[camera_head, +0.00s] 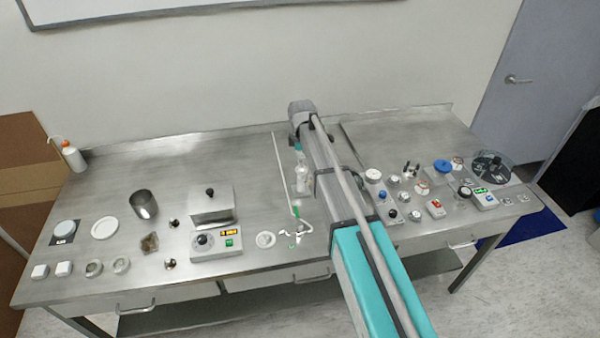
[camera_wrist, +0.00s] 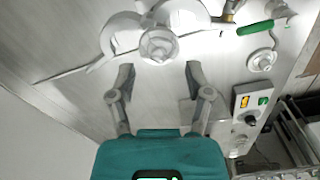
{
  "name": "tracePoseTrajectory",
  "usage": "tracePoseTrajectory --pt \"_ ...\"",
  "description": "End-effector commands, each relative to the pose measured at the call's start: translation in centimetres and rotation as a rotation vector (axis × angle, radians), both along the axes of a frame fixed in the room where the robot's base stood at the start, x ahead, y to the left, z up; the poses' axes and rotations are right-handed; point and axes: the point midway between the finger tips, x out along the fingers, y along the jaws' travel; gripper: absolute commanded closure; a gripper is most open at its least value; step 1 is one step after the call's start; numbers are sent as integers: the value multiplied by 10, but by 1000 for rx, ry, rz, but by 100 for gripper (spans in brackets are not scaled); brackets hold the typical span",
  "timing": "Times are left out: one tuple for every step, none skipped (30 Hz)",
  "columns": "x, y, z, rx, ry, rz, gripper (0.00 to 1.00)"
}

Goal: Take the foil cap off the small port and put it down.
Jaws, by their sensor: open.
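My gripper (camera_wrist: 159,75) is open and empty in the wrist view, its two fingers spread apart. Just beyond the fingertips is pale glassware with a round, knobbed top (camera_wrist: 158,44) and curved side parts. It lies between the fingers' lines, apart from them. I cannot make out which part of it is the small port or the foil cap. In the head view, my arm hides the gripper; glassware (camera_head: 302,182) with a green top shows just left of the arm.
A control box (camera_head: 216,243) with a yellow display stands left of the arm, and also shows in the wrist view (camera_wrist: 249,112). A small round dish (camera_head: 265,240) sits next to it. Knobs and small devices crowd the right of the bench. The back left bench (camera_head: 190,160) is fairly clear.

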Motion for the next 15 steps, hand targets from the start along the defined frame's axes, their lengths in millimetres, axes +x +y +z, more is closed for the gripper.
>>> tracePoseTrajectory --pt "0 0 -8 0 0 0 35" --pt "0 1 -11 0 0 0 35" --pt "0 0 -14 0 0 0 35" --pt "0 0 -16 0 0 0 35" --pt "0 0 -18 0 0 0 35" --pt "0 0 -20 0 0 0 35" --pt "0 0 -22 0 0 0 35" --pt "0 1 -23 0 0 0 35" --pt "0 1 -24 0 0 0 35" --pt "0 1 -25 0 0 0 35" --pt "0 1 -26 0 0 0 35" --pt "0 1 -26 0 0 0 35" --pt "0 1 -27 0 0 0 35" --pt "0 1 -27 0 0 0 35" --pt "0 1 -27 0 0 0 35"
